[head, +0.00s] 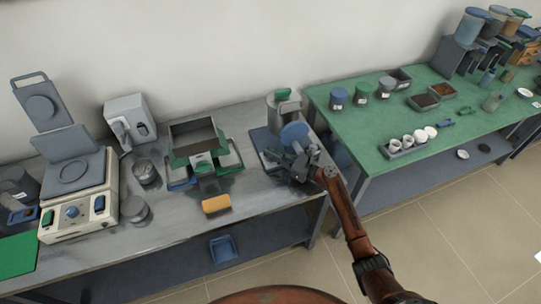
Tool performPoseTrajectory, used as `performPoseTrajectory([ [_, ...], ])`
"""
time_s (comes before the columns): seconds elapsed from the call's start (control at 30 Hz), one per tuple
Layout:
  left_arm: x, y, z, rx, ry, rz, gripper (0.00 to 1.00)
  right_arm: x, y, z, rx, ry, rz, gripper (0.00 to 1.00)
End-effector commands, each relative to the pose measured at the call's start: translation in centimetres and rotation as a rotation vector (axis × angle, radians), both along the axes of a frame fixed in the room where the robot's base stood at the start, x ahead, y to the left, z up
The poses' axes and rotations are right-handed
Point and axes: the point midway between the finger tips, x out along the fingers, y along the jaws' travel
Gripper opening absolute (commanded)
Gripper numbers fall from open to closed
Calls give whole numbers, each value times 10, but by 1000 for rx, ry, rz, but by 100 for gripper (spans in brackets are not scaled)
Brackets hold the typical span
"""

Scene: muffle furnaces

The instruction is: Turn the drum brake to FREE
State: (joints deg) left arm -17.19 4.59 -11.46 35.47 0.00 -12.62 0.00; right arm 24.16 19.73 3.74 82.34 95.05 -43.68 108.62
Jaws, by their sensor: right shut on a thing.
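The drum unit (295,132) stands at the right end of the grey bench, with a blue round disc, a grey body and a green part on top (282,94). My right gripper (298,166) is at the front of this unit, low and just below the blue disc. It is shut on a small part there, which looks like the drum brake. The fingers and wrist hide most of that part, so its setting cannot be read. My left gripper is not in view.
On the grey bench (240,122) are a tray-topped device (193,140), a yellow block (216,204), metal pots (146,172) and a cream apparatus (78,215). A green table (375,145) with jars and crucibles stands to the right. A blue tray (223,248) lies below the bench.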

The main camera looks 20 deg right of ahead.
Motion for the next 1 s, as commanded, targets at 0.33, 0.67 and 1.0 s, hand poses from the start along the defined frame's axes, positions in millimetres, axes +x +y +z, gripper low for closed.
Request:
performPoseTrajectory([
  [0.33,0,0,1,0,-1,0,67,-1,0,-1,-1,3,3,15],
  [0.67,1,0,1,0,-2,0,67,0,0,0,-1,1,0,28],
  [1.0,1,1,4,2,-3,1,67,1,-1,2,-1,-1,-13,28],
])
